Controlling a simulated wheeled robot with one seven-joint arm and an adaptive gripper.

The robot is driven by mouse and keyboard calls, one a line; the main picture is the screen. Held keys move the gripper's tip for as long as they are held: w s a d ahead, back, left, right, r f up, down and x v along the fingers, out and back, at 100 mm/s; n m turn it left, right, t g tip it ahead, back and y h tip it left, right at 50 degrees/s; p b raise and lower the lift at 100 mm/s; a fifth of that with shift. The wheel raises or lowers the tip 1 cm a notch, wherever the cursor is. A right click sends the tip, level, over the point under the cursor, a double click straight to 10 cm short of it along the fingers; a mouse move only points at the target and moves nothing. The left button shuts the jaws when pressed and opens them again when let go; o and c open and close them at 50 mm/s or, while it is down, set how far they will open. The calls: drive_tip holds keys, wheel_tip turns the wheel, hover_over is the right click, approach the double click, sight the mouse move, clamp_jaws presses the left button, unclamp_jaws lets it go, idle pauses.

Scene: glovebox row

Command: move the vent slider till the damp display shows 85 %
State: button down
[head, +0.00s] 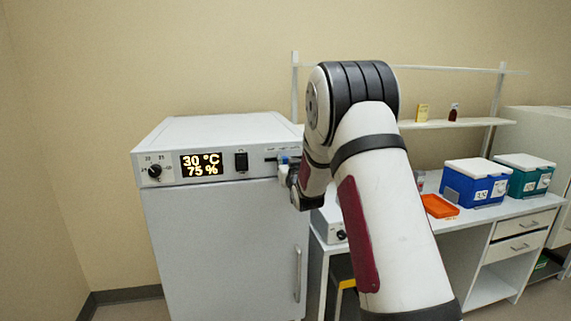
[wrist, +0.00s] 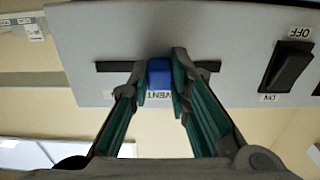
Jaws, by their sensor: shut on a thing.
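The white cabinet (head: 225,240) has a dark display (head: 202,164) on its front panel, reading 30 °C and 75 %. The vent slider is a blue knob (wrist: 160,74) on a dark horizontal slot (wrist: 115,67) in the wrist view, with a label reading VENT beside it. My gripper (wrist: 160,80) is shut on the blue knob, one finger on each side. In the head view my gripper (head: 287,171) is at the right end of the cabinet's panel, and my arm partly hides that area.
A rotary dial (head: 155,171) and a black rocker switch (head: 241,162) share the panel; the switch also shows in the wrist view (wrist: 289,67). To the right, a bench holds an orange tray (head: 439,206), a blue box (head: 474,184) and a teal box (head: 523,177). A shelf hangs above.

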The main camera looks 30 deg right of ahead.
sight(273, 160)
drive_tip(key=a, duration=0.1)
drive_tip(key=w+a, duration=0.1)
drive_tip(key=a, duration=0.1)
drive_tip(key=shift+a+b, duration=0.2)
drive_tip(key=shift+b, duration=0.1)
drive_tip(key=c, duration=1.5)
unclamp_jaws()
drive_tip(key=shift+d, duration=0.1)
drive_tip(key=shift+s, duration=0.15)
drive_tip(key=v, duration=1.2)
drive_tip(key=shift+r, duration=0.1)
